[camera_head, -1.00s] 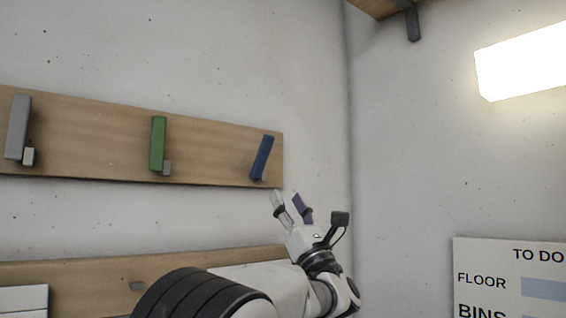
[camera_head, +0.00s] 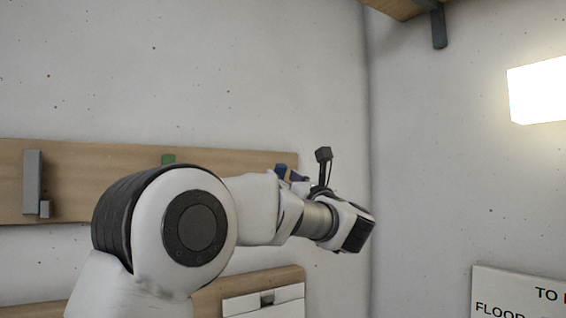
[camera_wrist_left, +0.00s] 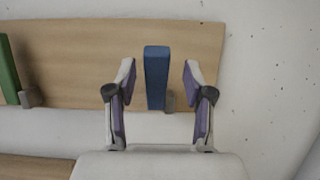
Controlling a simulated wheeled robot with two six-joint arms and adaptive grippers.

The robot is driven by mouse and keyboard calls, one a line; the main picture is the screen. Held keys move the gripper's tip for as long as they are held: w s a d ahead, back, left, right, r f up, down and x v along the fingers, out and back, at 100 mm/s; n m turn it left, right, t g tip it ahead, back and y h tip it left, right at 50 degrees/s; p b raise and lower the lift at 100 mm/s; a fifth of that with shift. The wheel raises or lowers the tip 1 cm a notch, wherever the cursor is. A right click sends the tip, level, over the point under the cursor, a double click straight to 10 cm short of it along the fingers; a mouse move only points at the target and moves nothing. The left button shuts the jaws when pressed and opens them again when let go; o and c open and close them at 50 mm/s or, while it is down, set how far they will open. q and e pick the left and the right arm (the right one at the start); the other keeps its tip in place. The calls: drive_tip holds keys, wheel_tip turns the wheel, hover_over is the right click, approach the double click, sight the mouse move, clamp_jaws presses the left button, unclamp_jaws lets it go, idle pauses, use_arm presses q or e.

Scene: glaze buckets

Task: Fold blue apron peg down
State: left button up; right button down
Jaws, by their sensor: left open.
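The blue peg (camera_wrist_left: 156,78) stands upright against the wooden board in the left wrist view, with a small grey bracket (camera_wrist_left: 170,102) at its lower right. My left gripper (camera_wrist_left: 158,76) is open, one finger on each side of the blue peg, with a visible gap on both sides. I cannot tell how far the fingertips are from the board. In the head view only a bit of the blue peg (camera_head: 281,170) shows; my left arm covers the rest and most of the gripper. My right gripper is not in view.
The wooden board (camera_head: 100,160) on the wall also bears a grey peg (camera_head: 33,180) and a green peg (camera_head: 168,159), mostly hidden by my arm. The green peg (camera_wrist_left: 8,70) is left of the gripper. A lower board (camera_head: 285,278) runs below. A shelf bracket (camera_head: 438,28) is high right.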

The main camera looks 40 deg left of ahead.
use_arm(q)
drive_tip(key=shift+x, duration=0.9)
drive_tip(key=shift+s+a+r+p, duration=0.2)
drive_tip(key=shift+a+p, duration=0.1)
drive_tip(key=shift+a, duration=0.15)
drive_tip(key=shift+d, duration=0.15)
drive_tip(key=shift+c, duration=0.3)
drive_tip(key=shift+w+d, duration=0.1)
drive_tip(key=c, duration=0.6)
clamp_jaws()
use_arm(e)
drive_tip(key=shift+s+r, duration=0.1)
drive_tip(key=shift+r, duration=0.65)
use_arm(q)
drive_tip(key=shift+f+b, duration=0.15)
drive_tip(key=shift+b, duration=0.2)
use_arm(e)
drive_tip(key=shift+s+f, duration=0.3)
